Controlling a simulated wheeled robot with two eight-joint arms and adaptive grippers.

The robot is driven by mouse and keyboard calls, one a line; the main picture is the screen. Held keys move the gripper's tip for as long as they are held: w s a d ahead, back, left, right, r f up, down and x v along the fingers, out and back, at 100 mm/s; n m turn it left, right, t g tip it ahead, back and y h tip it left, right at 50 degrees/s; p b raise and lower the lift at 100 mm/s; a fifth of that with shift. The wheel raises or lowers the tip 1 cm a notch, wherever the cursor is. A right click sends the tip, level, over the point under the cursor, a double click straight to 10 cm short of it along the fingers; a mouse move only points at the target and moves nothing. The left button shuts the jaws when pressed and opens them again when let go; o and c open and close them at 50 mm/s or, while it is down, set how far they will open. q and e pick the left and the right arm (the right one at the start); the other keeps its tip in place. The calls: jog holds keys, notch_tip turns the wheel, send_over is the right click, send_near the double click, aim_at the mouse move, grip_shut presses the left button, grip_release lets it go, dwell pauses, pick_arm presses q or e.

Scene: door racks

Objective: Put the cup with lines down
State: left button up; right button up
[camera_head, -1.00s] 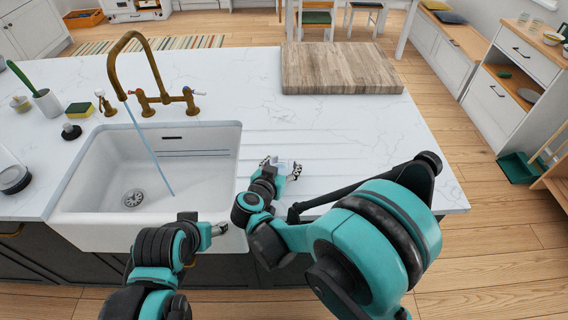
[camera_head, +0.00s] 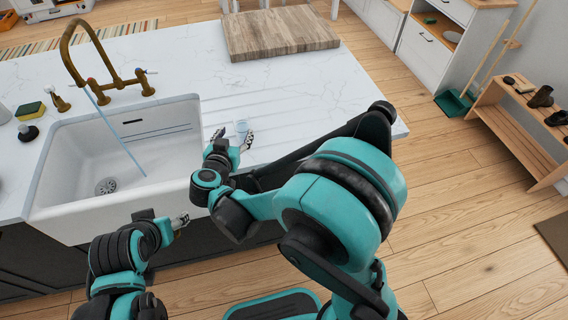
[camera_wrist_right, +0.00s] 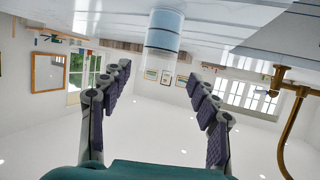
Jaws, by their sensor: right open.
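The cup (camera_head: 240,127) is small and clear with bluish bands. It stands on the white counter right of the sink, just beyond my right fingertips. In the right wrist view, which is upside down, the cup (camera_wrist_right: 164,32) shows a blue band and its base meets the counter. My right gripper (camera_head: 233,137) is open; its two fingers (camera_wrist_right: 160,85) are spread wide with nothing between them, and the cup appears apart from them. My left gripper (camera_head: 181,221) is low in front of the sink; its fingers are too small to read.
A white sink (camera_head: 55,185) with a brass tap (camera_head: 110,85) and running water is to the left. A wooden board (camera_head: 280,32) lies at the back of the counter. The counter around the cup is mostly clear, with drain grooves behind it.

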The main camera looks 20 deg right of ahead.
notch_tip(320, 180, up, 16)
jog(key=w+d+n+t+y, duration=0.2)
jog(key=t+y, duration=0.2)
jog(key=t, duration=0.2)
jog(key=s+a+r+n+g+y, duration=0.1)
jog(key=s+r+n+y, duration=0.25)
jog(key=s+y, duration=0.2)
jog(key=s+d+f+g+h, duration=0.2)
jog(key=s+d+f+g, duration=0.3)
jog(key=s+d+f, duration=0.2)
jog(key=s+d+f+g+h, duration=0.2)
jog(key=s+d+f+g, duration=0.4)
jog(key=s+f, duration=0.6)
jog(key=shift+s+d+m, duration=0.15)
jog(key=shift+d+m, duration=0.3)
jog(key=shift+d, duration=0.35)
